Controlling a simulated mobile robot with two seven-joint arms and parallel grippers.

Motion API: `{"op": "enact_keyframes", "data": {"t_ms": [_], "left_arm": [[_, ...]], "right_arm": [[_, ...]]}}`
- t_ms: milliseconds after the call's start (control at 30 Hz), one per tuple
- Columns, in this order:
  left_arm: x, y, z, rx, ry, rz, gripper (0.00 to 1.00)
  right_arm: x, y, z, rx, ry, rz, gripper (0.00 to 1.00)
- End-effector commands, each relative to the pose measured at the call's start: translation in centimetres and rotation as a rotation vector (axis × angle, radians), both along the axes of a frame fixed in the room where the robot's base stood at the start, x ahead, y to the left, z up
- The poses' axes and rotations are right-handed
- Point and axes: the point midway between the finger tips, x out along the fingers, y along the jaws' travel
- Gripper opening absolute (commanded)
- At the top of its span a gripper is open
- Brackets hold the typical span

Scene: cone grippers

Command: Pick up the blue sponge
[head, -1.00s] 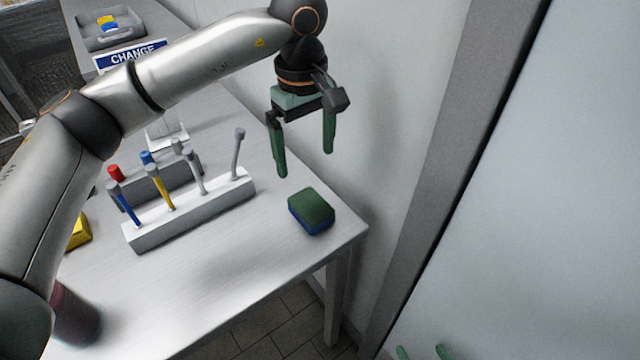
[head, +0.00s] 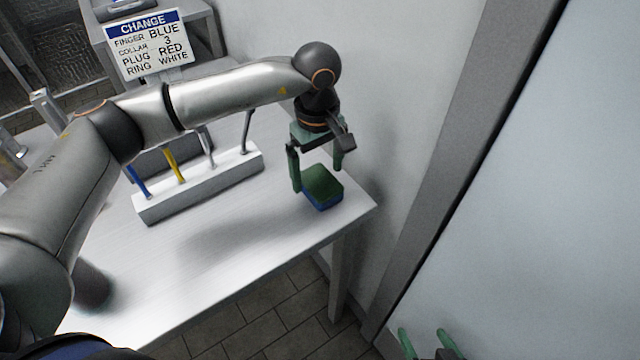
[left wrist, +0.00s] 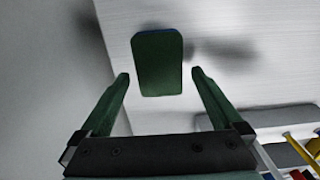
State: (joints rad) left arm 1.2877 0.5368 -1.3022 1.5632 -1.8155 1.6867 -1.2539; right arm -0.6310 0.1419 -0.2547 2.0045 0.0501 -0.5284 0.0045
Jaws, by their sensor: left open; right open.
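The blue sponge (head: 322,187) has a green top and a blue lower layer. It lies on the table near its right corner. My left gripper (head: 318,178) is open above it, with the green fingers pointing down. In the left wrist view, the sponge (left wrist: 158,62) shows its green face just beyond the two fingertips (left wrist: 160,76), roughly centred between them. The fingers do not appear closed on it. My right gripper (head: 430,345) shows only its green fingertips at the bottom edge, apart and empty.
A white rack (head: 200,185) with several coloured tools stands left of the sponge. A sign (head: 148,45) stands at the back. The wall (head: 390,110) is close behind my left gripper. The table (head: 250,235) is clear in front of the sponge.

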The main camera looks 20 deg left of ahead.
Motion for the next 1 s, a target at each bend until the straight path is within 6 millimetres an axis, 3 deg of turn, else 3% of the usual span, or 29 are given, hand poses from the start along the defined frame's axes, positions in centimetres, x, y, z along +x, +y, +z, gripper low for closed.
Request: {"op": "enact_keyframes", "data": {"t_ms": [100, 300, 1000], "left_arm": [[-0.01, 0.00, -1.14, 0.000, 0.001, 0.000, 1.00], [0.02, -0.01, -1.16, -0.001, -0.001, 0.000, 0.99], [0.02, -0.01, -1.12, -0.001, -0.001, 0.000, 0.22]], "right_arm": [[0.20, 0.00, 0.10, 0.001, -0.005, 0.000, 0.90], [0.45, -0.01, 0.24, 0.000, -0.010, 0.000, 0.90], [0.19, -0.06, 0.08, -0.001, -0.004, -0.001, 0.90]]}}
